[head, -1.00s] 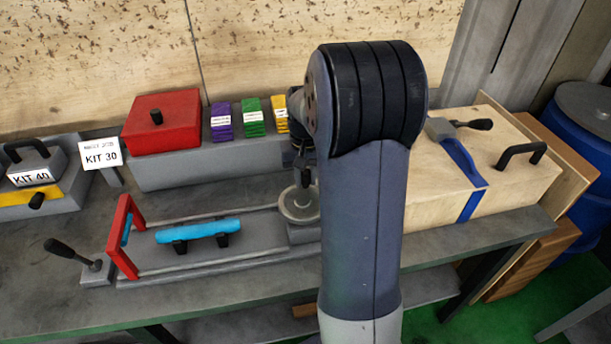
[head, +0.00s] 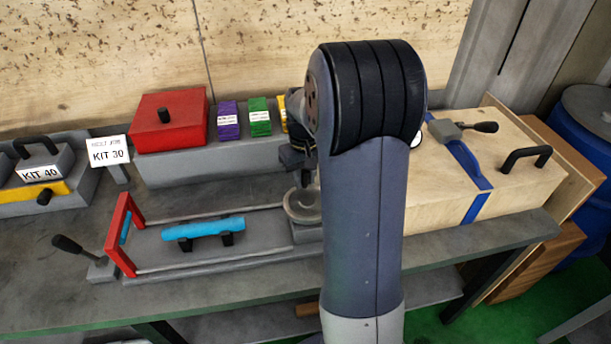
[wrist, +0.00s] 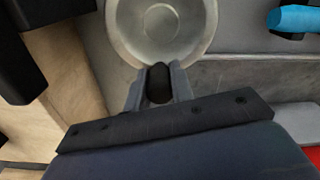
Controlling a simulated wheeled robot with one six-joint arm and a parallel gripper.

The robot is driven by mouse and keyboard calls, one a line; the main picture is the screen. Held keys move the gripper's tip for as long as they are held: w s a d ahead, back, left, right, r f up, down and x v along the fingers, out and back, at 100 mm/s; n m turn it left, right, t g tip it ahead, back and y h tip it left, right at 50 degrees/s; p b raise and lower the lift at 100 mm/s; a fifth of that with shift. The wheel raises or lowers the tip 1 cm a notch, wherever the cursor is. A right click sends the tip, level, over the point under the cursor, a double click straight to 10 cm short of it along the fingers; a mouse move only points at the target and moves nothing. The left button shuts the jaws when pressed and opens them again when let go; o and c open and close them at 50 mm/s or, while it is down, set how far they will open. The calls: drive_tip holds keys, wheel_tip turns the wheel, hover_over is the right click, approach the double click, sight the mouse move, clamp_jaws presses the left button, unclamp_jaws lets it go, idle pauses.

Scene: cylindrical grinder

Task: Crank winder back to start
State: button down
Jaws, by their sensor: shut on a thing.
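The winder is a round grey dish-like wheel (head: 300,207) at the right end of a long grey bed (head: 270,222), partly hidden behind my arm in the head view. In the wrist view the wheel (wrist: 160,25) fills the top middle. My gripper (wrist: 159,85) is shut on a dark crank knob (wrist: 159,80) at the near edge of the wheel, with one finger on each side of it. In the head view my gripper (head: 305,178) shows only in part beside my arm.
A blue bar (head: 203,228) on black supports lies along the bed, with a red frame (head: 122,235) and black lever (head: 68,244) to its left. A red box (head: 169,120) and coloured blocks stand behind. A wooden chest (head: 440,190) is right of my arm.

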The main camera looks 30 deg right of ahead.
drive_tip(key=c, duration=1.2)
unclamp_jaws()
drive_tip(key=shift+c, duration=0.2)
drive_tip(key=shift+r, duration=0.1)
wheel_tip(320, 180, up, 11)
drive_tip(key=shift+f, duration=0.15)
drive_tip(key=shift+f, duration=0.1)
wheel_tip(320, 180, down, 11)
drive_tip(key=shift+r, duration=0.2)
drive_tip(key=shift+d+f+m, duration=0.1)
drive_tip(key=shift+f+m, duration=0.05)
drive_tip(key=shift+m, duration=0.15)
drive_tip(key=shift+s+d+m, duration=0.15)
drive_tip(key=shift+d+m, duration=0.1)
drive_tip(key=shift+m, duration=0.35)
